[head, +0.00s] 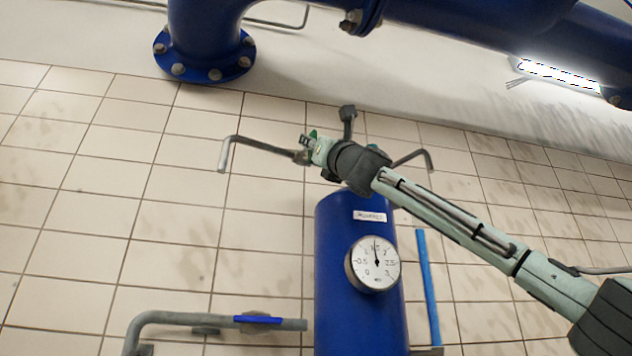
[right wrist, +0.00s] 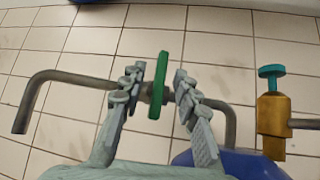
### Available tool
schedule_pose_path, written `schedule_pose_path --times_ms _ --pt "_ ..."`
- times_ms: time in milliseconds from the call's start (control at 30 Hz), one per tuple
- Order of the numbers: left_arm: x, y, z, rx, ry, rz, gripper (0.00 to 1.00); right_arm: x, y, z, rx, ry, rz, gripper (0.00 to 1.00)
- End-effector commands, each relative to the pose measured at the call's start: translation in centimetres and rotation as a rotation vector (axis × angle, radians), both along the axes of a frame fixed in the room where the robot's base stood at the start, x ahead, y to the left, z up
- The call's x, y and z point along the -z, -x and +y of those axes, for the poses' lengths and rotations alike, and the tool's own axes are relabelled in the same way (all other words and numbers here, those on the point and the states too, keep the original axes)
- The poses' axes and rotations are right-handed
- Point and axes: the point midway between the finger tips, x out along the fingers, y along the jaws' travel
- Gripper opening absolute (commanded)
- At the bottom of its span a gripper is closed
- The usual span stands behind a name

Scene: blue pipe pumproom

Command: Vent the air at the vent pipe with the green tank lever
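The green lever (right wrist: 159,85) stands upright on the grey vent pipe (right wrist: 75,77) in the right wrist view. My right gripper (right wrist: 158,80) is open around it, one finger on each side, with a visible gap to both. In the head view my right gripper (head: 312,146) is at the vent pipe (head: 258,146), just above the blue tank (head: 335,270). There only a little green shows at the fingers, and the lever is mostly hidden. The pipe's bent outlet points down at the left. My left gripper is in neither view.
A round gauge (head: 374,263) sits on the tank below a white label (head: 370,216). A grey pipe with a blue handle (head: 258,319) is at lower left. A brass valve with a teal knob (right wrist: 271,71) stands right of my gripper. Tiled wall lies behind.

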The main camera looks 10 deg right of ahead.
Motion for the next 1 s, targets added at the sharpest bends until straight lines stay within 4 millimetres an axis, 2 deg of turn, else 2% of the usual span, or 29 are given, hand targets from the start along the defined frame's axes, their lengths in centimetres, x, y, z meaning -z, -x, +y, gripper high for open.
schedule_pose_path --times_ms 67,300,667,1000 --pt "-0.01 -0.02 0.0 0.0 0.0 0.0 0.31 0.01 0.0 0.0 0.0 0.0 0.0 0.3" --pt "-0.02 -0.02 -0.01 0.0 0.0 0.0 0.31 0.01 0.01 -0.01 0.0 0.0 0.0 0.0" --pt "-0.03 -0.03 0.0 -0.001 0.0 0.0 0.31 0.01 0.0 -0.08 0.001 0.014 -0.004 0.0" --pt "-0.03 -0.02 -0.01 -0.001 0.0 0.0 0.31 -0.12 0.06 -0.29 0.006 0.182 -0.049 0.0"
